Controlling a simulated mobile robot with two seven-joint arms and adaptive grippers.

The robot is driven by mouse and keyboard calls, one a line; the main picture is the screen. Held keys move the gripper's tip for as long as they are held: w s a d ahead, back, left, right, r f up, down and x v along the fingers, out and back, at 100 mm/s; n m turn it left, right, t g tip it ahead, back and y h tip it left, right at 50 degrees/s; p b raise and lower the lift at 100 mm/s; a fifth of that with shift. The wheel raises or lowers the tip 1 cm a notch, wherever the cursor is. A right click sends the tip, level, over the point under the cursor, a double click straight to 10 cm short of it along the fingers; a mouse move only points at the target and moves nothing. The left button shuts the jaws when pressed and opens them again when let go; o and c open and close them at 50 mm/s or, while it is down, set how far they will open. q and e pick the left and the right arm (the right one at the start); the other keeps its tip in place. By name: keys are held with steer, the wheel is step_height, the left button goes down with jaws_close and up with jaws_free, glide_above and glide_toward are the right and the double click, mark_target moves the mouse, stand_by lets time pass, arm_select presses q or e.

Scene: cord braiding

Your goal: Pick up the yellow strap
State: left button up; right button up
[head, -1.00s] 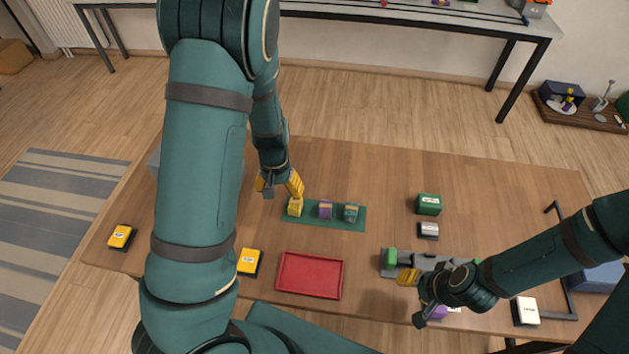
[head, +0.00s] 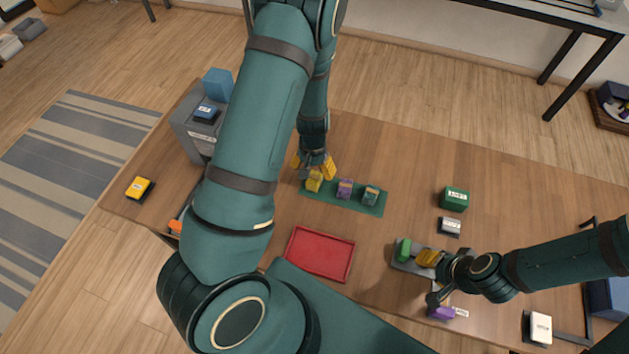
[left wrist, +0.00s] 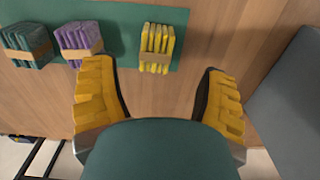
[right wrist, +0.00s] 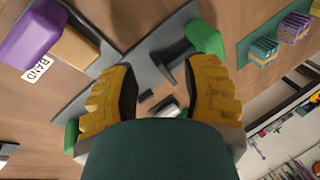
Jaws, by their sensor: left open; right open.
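The yellow strap (head: 314,181) is a small folded bundle with a tan band. It lies at the left end of the green mat (head: 357,204). In the left wrist view the yellow strap (left wrist: 157,48) sits ahead of my fingers, between their lines and apart from them. My left gripper (head: 314,166) is open and empty, just beyond the strap in the head view. My right gripper (head: 428,259) is open over the grey fixture (head: 404,264) with green end blocks; it also shows in the right wrist view (right wrist: 160,90).
A purple bundle (head: 345,188) and a teal bundle (head: 371,195) share the mat with the strap. A red tray (head: 320,254) lies in front. A green box (head: 454,199) and a small grey block (head: 449,226) stand to the right. A purple block (head: 441,313) lies near the front edge.

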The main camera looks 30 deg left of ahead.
mark_target(314, 178)
arm_select(q)
steer(key=shift+d+f, duration=0.15)
steer(key=shift+f, duration=1.1)
steer(key=shift+d+f, duration=0.1)
steer(key=shift+f, duration=1.15)
jaws_close()
